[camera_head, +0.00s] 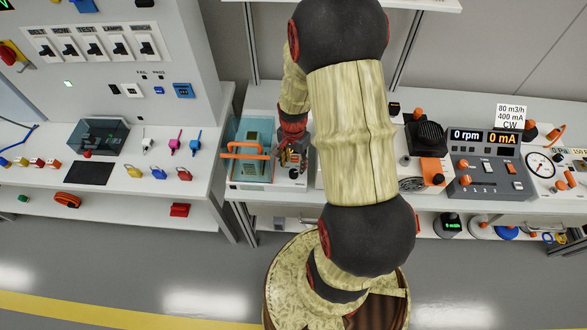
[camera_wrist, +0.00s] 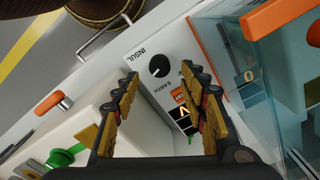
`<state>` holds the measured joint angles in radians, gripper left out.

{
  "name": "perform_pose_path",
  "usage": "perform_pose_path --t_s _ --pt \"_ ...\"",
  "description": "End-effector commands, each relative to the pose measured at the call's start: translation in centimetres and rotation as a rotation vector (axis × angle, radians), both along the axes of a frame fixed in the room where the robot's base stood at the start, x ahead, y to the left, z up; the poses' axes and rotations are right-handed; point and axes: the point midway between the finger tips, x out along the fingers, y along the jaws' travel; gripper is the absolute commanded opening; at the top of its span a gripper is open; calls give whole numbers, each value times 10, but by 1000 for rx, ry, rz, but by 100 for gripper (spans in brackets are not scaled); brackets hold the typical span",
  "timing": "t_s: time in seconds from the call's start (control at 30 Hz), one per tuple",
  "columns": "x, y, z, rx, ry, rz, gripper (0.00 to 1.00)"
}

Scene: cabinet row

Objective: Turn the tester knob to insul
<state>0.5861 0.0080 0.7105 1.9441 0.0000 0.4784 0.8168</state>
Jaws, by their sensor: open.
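The tester knob (camera_wrist: 159,66) is a small round black dial on a white panel in the wrist view. INSUL is printed on one side of it and EARTH on the other. A pale mark shows on the knob, but its exact setting is too small to read. My gripper (camera_wrist: 160,71) is open, its two fingers on either side of the knob in the picture. I see no clear contact, and the gap in depth is hard to tell.
A clear teal cover (camera_wrist: 228,65) and an orange handle (camera_head: 243,150) stand close beside the knob panel. Another white unit with an orange-tipped switch (camera_wrist: 50,103) lies left in the wrist view. A motor console (camera_head: 487,163) stands right on the bench.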

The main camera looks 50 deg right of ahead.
Motion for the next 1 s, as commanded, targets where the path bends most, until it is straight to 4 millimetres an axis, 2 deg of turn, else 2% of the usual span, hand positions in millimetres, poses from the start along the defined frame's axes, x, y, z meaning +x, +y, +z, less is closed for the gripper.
perform_pose_path --t_s 0.03,0.2,0.4,1.0 --pt "1 -1 13 -3 -5 0 43" --pt "0 0 43 -2 -2 0 43" --pt "0 0 64 -1 -1 0 43" --pt "0 0 68 1 1 0 43"
